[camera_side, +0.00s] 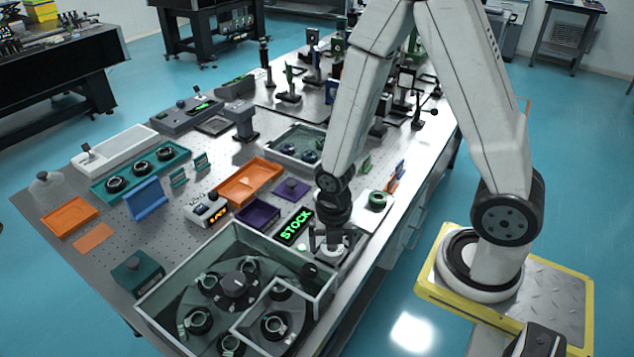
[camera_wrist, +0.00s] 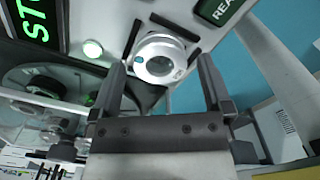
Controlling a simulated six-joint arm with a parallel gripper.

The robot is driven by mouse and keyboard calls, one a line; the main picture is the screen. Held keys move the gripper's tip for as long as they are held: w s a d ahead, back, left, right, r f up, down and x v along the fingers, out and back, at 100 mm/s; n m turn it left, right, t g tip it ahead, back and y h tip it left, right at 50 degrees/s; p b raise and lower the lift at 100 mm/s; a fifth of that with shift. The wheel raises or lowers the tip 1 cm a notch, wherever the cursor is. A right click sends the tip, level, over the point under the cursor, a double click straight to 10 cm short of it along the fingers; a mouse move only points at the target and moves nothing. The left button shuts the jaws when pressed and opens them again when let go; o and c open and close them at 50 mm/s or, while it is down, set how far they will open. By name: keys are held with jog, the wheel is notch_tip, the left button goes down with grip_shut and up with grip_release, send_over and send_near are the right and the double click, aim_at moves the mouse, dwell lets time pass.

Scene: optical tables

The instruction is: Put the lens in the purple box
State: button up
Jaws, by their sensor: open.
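The lens (camera_wrist: 160,62), a round piece in a white ring mount, sits on a pale surface between black corner marks in the wrist view. In the side view, a pale round piece (camera_side: 336,250) shows just below my gripper, partly covered by it. My gripper (camera_side: 328,238) points down and is open; in the wrist view its two fingers (camera_wrist: 160,70) stand to either side of the lens, with visible gaps. I cannot tell whether the fingertips reach down to its height. The purple box (camera_side: 257,214) is open-topped, left of my gripper, beyond the glass-walled case.
The glass-walled case (camera_side: 180,265) holding several mounted optics stands left of my gripper. A lit STOCK sign (camera_side: 296,226) lies between gripper and purple box. The table's front edge is close on the right.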

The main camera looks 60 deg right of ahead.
aim_at(333, 247)
jog(key=shift+r, duration=3.6)
jog(key=m, duration=0.4)
jog(key=r+m, duration=0.1)
jog(key=m, duration=0.1)
jog(key=shift+w+d+m+t, duration=0.15)
jog(key=shift+w+m+t, duration=0.1)
jog(key=shift+m+t, duration=0.15)
jog(key=r+m, duration=0.1)
jog(key=m, duration=0.5)
jog(key=m+t, duration=0.1)
jog(key=m, duration=0.5)
jog(key=w+r+m, duration=0.1)
jog(key=m, duration=0.5)
jog(key=shift+w+d+r+t, duration=0.1)
jog(key=shift+d+r+t, duration=0.2)
jog(key=shift+t, duration=0.1)
